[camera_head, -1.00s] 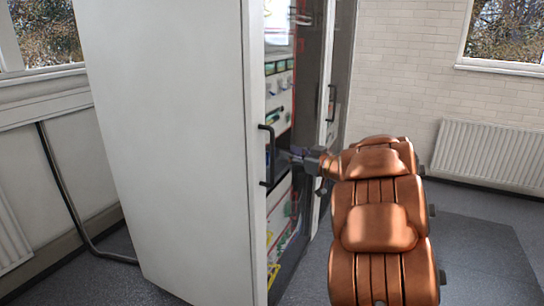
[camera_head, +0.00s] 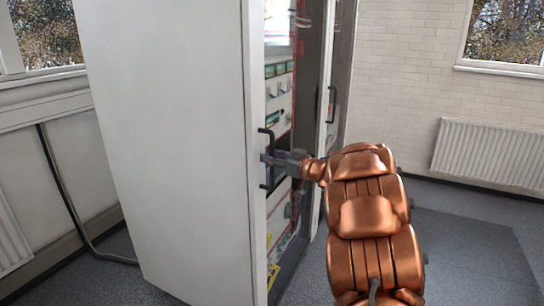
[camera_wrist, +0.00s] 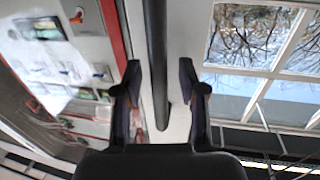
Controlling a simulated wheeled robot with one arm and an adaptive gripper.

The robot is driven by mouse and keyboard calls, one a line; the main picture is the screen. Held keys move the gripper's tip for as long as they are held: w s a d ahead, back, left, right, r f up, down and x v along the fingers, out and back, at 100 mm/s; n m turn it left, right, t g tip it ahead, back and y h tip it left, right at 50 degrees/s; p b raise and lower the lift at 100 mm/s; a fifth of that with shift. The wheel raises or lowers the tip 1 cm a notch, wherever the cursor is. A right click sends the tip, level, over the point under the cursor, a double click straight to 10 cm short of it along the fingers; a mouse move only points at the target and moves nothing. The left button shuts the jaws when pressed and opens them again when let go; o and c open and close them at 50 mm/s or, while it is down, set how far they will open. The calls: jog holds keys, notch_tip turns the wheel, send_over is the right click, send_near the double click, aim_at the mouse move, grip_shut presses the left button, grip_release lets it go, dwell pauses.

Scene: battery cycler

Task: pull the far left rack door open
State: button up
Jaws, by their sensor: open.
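The white rack cabinet (camera_head: 170,140) fills the left of the head view. Its near door has a pale frame (camera_head: 256,215), glass, and a black bar handle (camera_head: 267,158). My gripper (camera_head: 270,159) is at the handle in the head view. In the wrist view the handle (camera_wrist: 156,60) runs between the two open fingers of my gripper (camera_wrist: 162,92), with a gap on each side. The door looks closed in the head view. My arm hides part of the glass.
A second door with its own black handle (camera_head: 331,104) stands beyond the near one. A radiator (camera_head: 489,155) is on the far right wall. The floor (camera_head: 470,245) to the right of the rack is clear.

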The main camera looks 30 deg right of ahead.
grip_shut()
dwell(0.4)
dwell(0.4)
